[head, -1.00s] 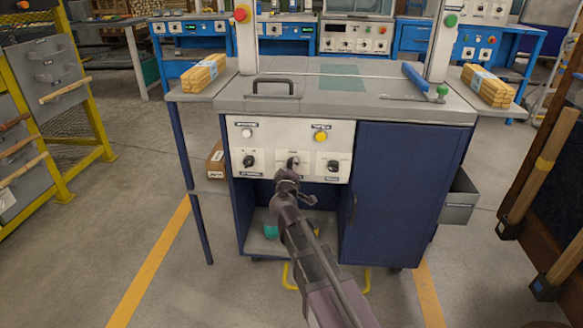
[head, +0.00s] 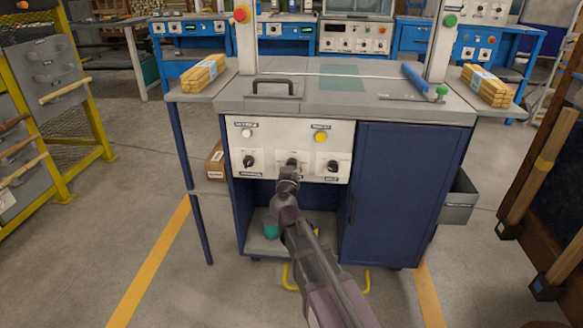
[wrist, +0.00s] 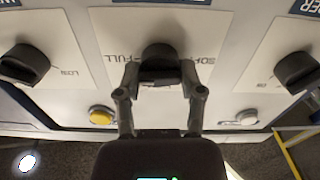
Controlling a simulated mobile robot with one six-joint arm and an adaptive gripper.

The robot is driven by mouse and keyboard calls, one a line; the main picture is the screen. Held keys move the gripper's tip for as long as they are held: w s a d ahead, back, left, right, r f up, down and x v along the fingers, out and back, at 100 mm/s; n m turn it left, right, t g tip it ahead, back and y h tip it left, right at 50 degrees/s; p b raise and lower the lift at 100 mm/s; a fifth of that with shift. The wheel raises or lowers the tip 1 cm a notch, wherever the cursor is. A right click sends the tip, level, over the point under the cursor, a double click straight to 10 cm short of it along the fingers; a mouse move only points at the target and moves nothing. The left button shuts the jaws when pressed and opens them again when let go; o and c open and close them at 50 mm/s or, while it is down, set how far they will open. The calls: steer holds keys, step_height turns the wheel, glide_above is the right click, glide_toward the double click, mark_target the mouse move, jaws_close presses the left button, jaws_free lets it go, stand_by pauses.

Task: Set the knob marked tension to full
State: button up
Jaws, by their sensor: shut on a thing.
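The middle knob (wrist: 158,52) is black and sits on a white plate whose lettering reads FULL on the left and SOF, cut off, on the right in the wrist view. My gripper (wrist: 158,78) is shut on this knob, with one finger on each side. The fingers and body hide part of the knob, and I cannot tell exactly where its pointer stands. In the head view my gripper (head: 292,168) is at the middle of the white control panel (head: 290,140) and covers most of the knob. No label reading tension is legible.
A black knob (head: 249,161) is on the left of the panel and another (head: 333,166) on the right, close to my gripper. A white button (head: 246,133) and a yellow button (head: 320,137) are above them. The blue cabinet door (head: 400,190) is shut.

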steer(key=shift+w+m, duration=0.1)
steer(key=shift+m, duration=0.5)
steer(key=o, duration=1.2)
steer(key=shift+s+a, duration=0.2)
steer(key=shift+s, duration=5.85)
